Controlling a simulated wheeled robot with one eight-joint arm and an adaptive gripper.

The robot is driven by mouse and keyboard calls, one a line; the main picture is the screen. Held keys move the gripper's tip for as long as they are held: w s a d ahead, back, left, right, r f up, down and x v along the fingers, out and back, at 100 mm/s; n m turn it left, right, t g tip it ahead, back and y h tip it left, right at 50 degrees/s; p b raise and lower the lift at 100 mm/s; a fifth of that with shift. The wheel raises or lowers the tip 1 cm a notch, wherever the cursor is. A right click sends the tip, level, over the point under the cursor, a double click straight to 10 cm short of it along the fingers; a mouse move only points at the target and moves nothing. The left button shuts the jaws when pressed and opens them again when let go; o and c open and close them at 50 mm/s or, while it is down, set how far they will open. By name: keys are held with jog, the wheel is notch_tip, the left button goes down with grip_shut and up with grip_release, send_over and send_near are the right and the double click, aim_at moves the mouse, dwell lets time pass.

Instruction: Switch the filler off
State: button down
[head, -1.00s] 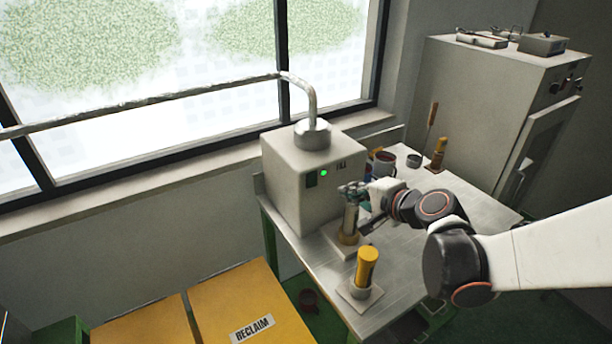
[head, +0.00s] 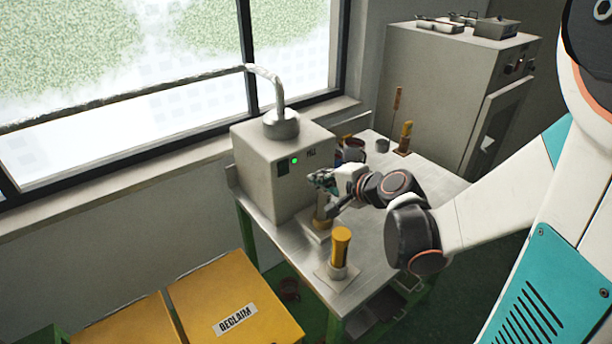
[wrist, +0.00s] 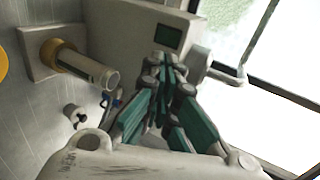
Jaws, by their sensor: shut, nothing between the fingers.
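The filler (head: 262,172) is a pale grey box at the back left of the metal table in the head view, with a pipe rising from its top. My gripper (head: 318,178) is shut and empty, close to the filler's front, below and right of the green light. In the wrist view, the shut fingers (wrist: 163,75) point at the filler (wrist: 125,22), near its dark green panel (wrist: 169,37). I cannot tell whether they touch. No separate switch is clear; the fingers may hide part of the front.
A cylinder (wrist: 85,67) on a square base stands below the filler, near my gripper. A yellow cylinder (head: 341,247) stands at the table's front. Cups (head: 352,150) stand behind my gripper. A grey cabinet (head: 440,95) is at the back right; yellow RECLAIM bin lids (head: 215,290) are front left.

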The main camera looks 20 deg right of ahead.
aim_at(288, 171)
jog(key=b+x, duration=0.3)
jog(key=x, duration=1)
jog(key=shift+w+f, duration=0.1)
jog(key=shift+w+a+f+b, duration=0.15)
jog(key=shift+w+f+b, duration=0.2)
jog(key=shift+b, duration=0.25)
jog(key=shift+s+r, duration=0.1)
jog(key=shift+r, duration=0.1)
jog(key=shift+r+p, duration=0.7)
